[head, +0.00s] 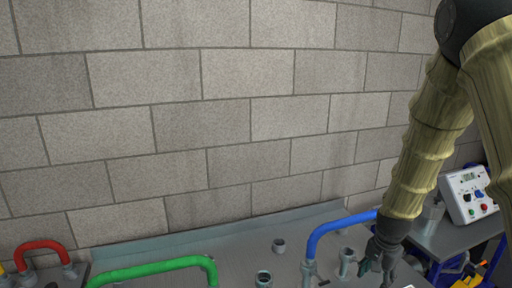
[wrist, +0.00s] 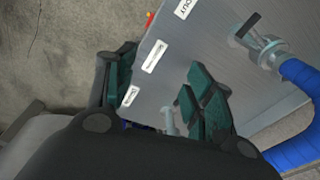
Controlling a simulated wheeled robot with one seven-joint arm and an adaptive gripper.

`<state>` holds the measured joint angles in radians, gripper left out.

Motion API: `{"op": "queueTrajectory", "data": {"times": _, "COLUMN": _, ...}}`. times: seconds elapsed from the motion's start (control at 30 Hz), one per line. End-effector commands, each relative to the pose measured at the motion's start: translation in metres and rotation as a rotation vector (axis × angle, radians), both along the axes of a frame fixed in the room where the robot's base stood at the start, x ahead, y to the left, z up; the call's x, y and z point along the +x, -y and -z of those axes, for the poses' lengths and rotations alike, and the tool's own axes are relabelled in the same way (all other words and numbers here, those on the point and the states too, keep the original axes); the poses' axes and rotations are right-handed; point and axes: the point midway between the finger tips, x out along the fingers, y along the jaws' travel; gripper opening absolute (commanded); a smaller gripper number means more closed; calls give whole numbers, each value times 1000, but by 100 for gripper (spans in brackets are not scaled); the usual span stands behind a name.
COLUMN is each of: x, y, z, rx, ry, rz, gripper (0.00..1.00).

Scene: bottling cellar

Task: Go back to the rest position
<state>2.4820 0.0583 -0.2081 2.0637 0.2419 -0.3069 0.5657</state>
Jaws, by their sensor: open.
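My gripper (head: 377,266) hangs at the lower right of the head view, beside the blue hose and above the grey bench (head: 235,262). In the wrist view my gripper (wrist: 160,95) has its two green-padded fingers spread wide apart, with nothing between them. The bench top (wrist: 225,65) with white labels (wrist: 154,56) shows beyond the fingers. My arm comes down from the upper right corner of the head view.
A blue hose (head: 340,223) is close left of my gripper; it also shows in the wrist view (wrist: 298,76). A green hose (head: 150,266) and a red hose (head: 40,245) are further left. A control box (head: 470,195) stands at right. A block wall (head: 200,120) closes the back.

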Motion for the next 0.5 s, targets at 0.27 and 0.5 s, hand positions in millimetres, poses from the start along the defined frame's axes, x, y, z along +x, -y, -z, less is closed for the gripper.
{"op": "queueTrajectory", "data": {"times": 0.27, "x": -67, "y": -21, "z": 123, "rx": -68, "ry": -64, "rz": -229, "gripper": 53}}
{"op": "queueTrajectory", "data": {"times": 0.5, "x": -137, "y": -42, "z": 205, "rx": -94, "ry": -102, "rz": -433, "gripper": 53}}
